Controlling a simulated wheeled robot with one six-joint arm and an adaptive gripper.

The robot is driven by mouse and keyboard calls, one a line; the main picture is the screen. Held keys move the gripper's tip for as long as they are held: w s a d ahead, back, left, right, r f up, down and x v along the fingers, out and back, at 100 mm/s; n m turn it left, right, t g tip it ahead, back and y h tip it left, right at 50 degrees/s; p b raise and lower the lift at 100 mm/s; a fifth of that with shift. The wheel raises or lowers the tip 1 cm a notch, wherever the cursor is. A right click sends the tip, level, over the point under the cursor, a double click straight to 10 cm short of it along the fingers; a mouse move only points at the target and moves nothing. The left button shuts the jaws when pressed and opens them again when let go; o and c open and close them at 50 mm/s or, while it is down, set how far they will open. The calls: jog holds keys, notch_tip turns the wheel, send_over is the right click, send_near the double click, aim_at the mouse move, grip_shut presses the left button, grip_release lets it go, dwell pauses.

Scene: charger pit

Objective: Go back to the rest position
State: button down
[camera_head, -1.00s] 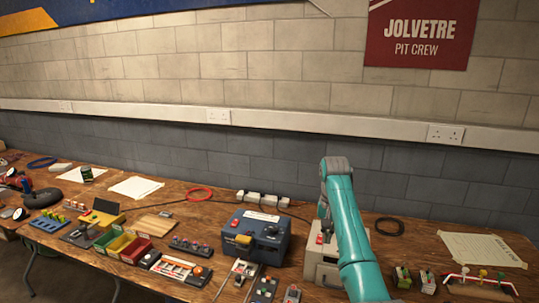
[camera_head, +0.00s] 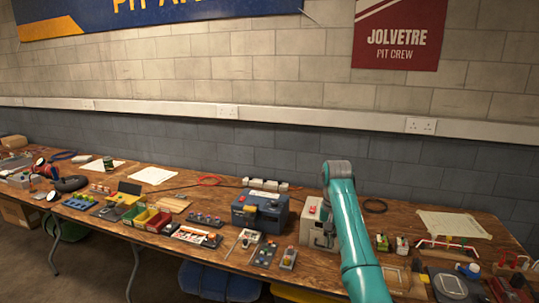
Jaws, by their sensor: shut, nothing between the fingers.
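My teal arm rises from the bottom edge, right of centre, to a grey joint at its top. My gripper cannot be made out; the arm's far end is hidden behind the teal link and merges with dark shapes beside a beige box (camera_head: 311,225). No held object shows.
A long wooden table (camera_head: 150,258) runs along the wall. A blue box (camera_head: 262,213) stands left of the beige box. Coloured bins (camera_head: 148,219) and small devices lie further left. A paper sheet (camera_head: 452,225) and several small items lie right of my arm.

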jog(key=s+f+t, duration=0.2)
jog(key=s+f, duration=0.3)
jog(key=f, duration=0.9)
jog(key=s+f+t, duration=0.2)
jog(key=s+f, duration=0.2)
jog(key=f, duration=1)
jog(key=s+f+n+t, duration=0.1)
jog(key=s+f+t, duration=0.1)
jog(key=s+f, duration=0.6)
jog(key=s+f+n+t, duration=0.1)
jog(key=s+f, duration=0.3)
jog(key=s, duration=0.8)
jog(key=s+r+t, duration=0.2)
jog(key=s+r, duration=0.1)
jog(key=s, duration=0.8)
jog(key=s+r+t, duration=0.2)
jog(key=s+r, duration=0.1)
jog(key=s, duration=0.8)
jog(key=s+r+t, duration=0.2)
jog(key=s+r, duration=0.6)
jog(key=r, duration=0.3)
jog(key=s+r+n+t, duration=0.1)
jog(key=s+r, duration=0.7)
jog(key=r, duration=0.4)
jog(key=shift+n+t, duration=0.3)
jog(key=shift+t, duration=0.1)
jog(key=shift+r, duration=0.1)
